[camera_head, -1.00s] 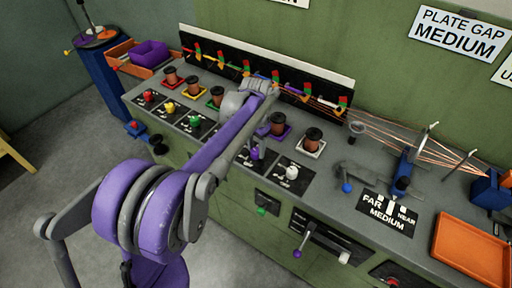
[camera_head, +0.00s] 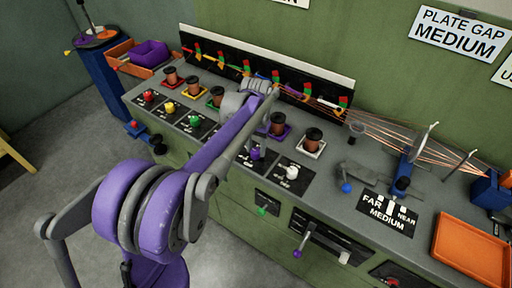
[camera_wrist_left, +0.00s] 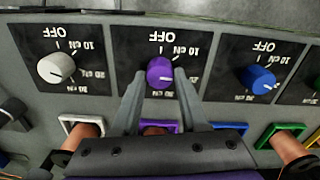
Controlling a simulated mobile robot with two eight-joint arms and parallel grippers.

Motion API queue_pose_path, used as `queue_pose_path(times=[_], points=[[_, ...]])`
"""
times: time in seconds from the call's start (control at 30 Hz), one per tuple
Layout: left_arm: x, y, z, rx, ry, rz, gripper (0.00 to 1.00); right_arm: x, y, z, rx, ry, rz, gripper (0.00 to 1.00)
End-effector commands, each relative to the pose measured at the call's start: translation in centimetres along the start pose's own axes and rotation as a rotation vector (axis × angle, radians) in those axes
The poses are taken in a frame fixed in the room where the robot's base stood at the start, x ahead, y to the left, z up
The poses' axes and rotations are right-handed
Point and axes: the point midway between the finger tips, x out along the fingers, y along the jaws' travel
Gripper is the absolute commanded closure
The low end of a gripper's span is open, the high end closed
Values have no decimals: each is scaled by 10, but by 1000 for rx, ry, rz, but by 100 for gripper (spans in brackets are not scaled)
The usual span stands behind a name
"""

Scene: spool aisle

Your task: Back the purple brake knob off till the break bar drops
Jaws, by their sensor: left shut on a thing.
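The purple brake knob (camera_wrist_left: 158,70) sits on a black dial plate marked OFF and cN, upside down in the left wrist view. It also shows in the head view (camera_head: 256,153). My left gripper (camera_wrist_left: 160,76) has one grey finger on each side of it and is shut on it. The pointer mark faces right in the wrist view. In the head view my purple arm hides part of the panel. The break bars stand in a row on the black back panel; a purple bar (camera_head: 292,88) lies beside a red and green block. My right gripper is not in view.
A white knob (camera_wrist_left: 55,68) and a blue knob (camera_wrist_left: 257,79) flank the purple one. Spools stand behind the knobs, including one on a purple tray (camera_head: 277,125). Copper wires (camera_head: 410,140) fan out at the right. An orange tray (camera_head: 470,250) sits at the right front.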

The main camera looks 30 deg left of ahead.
Motion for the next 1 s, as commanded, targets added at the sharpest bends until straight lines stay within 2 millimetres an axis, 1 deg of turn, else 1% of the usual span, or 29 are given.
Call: queue_pose_path(times=[0.6, 0.8, 1.0], points=[[0, -2, 0, -581, 0, 0, 100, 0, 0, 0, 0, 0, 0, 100], [0, -2, 1, -739, 0, 0, 100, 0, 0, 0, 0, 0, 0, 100], [0, -2, 1, -855, 0, 0, 100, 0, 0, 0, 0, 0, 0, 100]])
